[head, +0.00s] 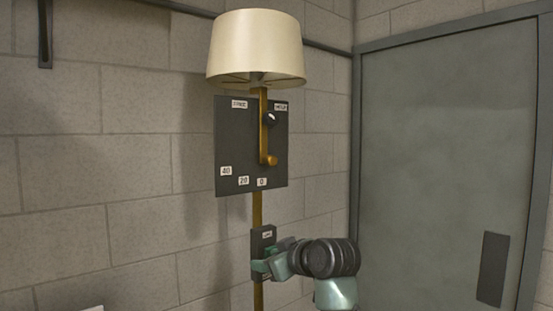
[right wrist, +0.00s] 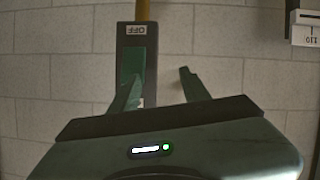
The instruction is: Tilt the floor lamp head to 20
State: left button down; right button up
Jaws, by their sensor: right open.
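The floor lamp has a cream shade (head: 256,48) at the top of a brass pole (head: 257,210). A dark panel (head: 232,140) behind the pole carries the labels 40, 20 and 0. A brass lever (head: 263,135) hangs down, with its knobbed lower end just above the 0 label (head: 262,182). A black round knob (head: 270,118) sits near the panel's upper right. My right gripper (head: 260,268) is open at a dark switch box (head: 264,240) on the pole. In the right wrist view, one finger overlaps the box, marked OFF (right wrist: 136,30), and the other is beside it. Contact is unclear.
A grey block wall (head: 60,150) stands behind the lamp. A grey-green door (head: 440,130) with a dark plate (head: 492,268) is at right. A dark bracket (head: 45,35) is on the wall at upper left. A white labelled object (right wrist: 305,28) shows in the right wrist view.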

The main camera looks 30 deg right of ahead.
notch_tip(320, 180, up, 12)
jog(key=s+d+t, duration=0.1)
jog(key=d+t, duration=0.1)
jog(key=d, duration=0.1)
jog(key=t+y, duration=0.2)
send_near(273, 162)
jog(key=w, duration=0.2)
jog(key=shift+n, duration=0.4)
jog(key=w+p, duration=0.1)
jog(key=w, duration=0.1)
jog(key=w+p, duration=0.1)
jog(key=w, duration=0.1)
jog(key=w+a+p, duration=0.1)
jog(key=w+p, duration=0.1)
jog(key=shift+w, duration=0.1)
jog(key=shift+w+f+h, duration=0.1)
jog(key=shift+w+h, duration=0.2)
jog(key=shift+h, duration=0.1)
jog(key=shift+d, duration=0.1)
grip_shut()
